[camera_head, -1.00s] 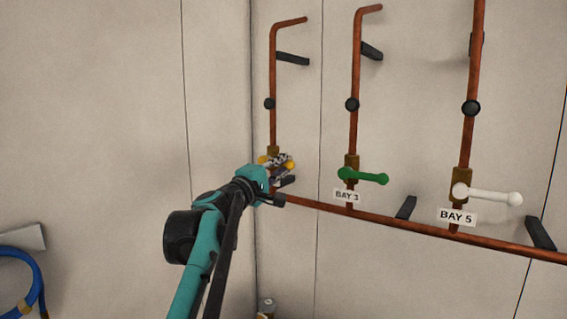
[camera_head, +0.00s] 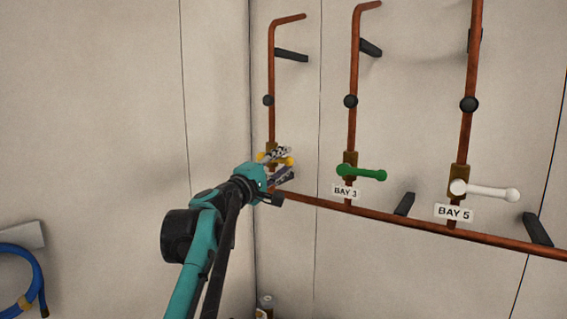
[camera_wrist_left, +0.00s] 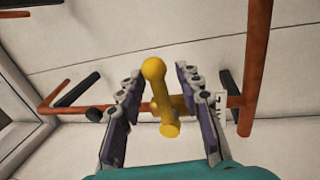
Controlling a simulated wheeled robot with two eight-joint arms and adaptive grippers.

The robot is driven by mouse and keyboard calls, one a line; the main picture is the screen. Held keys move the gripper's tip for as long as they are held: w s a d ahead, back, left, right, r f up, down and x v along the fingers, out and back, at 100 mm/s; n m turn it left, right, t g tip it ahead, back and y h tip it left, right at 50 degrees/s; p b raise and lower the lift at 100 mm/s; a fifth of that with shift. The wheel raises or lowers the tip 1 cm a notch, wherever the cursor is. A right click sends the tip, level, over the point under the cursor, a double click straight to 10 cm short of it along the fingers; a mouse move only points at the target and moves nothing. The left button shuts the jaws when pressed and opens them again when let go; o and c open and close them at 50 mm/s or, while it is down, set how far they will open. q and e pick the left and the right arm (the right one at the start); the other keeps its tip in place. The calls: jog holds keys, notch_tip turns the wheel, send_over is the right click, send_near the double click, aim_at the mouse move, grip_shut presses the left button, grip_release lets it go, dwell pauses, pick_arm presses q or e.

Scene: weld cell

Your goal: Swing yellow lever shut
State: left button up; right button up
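The yellow lever (camera_head: 290,162) is on the leftmost copper pipe in the head view, partly hidden by my left gripper. Its knob ends show, and it lies across the pipe, roughly level. In the left wrist view the yellow lever (camera_wrist_left: 156,90) stands between the two fingers, with a gap on each side. My left gripper (camera_head: 286,164) is open around the lever, one finger above it and one below in the head view. It also shows in the left wrist view (camera_wrist_left: 157,76). My right gripper is not in view.
A green lever (camera_head: 362,173) with a BAY 3 sign (camera_head: 345,192) and a white lever (camera_head: 486,190) with a BAY 5 sign (camera_head: 454,212) are to the right. A copper pipe (camera_head: 420,226) runs along below. A blue hose (camera_head: 35,275) hangs at lower left.

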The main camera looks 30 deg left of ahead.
pick_arm(q)
jog(key=d+v, duration=0.1)
jog(key=v, duration=1)
jog(key=shift+s+a, duration=0.4)
jog(key=shift+s, duration=0.05)
jog(key=s+d+f+m+g+h+b, duration=0.1)
jog(key=d+f+m+g+b, duration=0.35)
jog(key=f, duration=0.85)
jog(key=s+d+f+m+g+h+b, duration=0.1)
jog(key=d+f+m+b, duration=0.1)
jog(key=d+f+b, duration=0.8)
jog(key=s+d+f+m+g+h+b, duration=0.1)
jog(key=d+f+m+g, duration=0.3)
jog(key=f, duration=1.2)
jog(key=s+f+m+g+y+b, duration=0.1)
jog(key=s+f+b, duration=0.3)
jog(key=f, duration=0.8)
jog(key=s+d+f+m+g+y+b, duration=0.1)
jog(key=f+b, duration=0.5)
jog(key=f, duration=0.6)
jog(key=s+d+f+m+g+y+b, duration=0.1)
jog(key=s+f+m+b, duration=0.3)
jog(key=s+f, duration=0.4)
notch_tip(320, 180, down, 5)
jog(key=shift+d+f+y+b, duration=0.1)
jog(key=shift+d+y+b, duration=0.25)
jog(key=shift+y, duration=0.55)
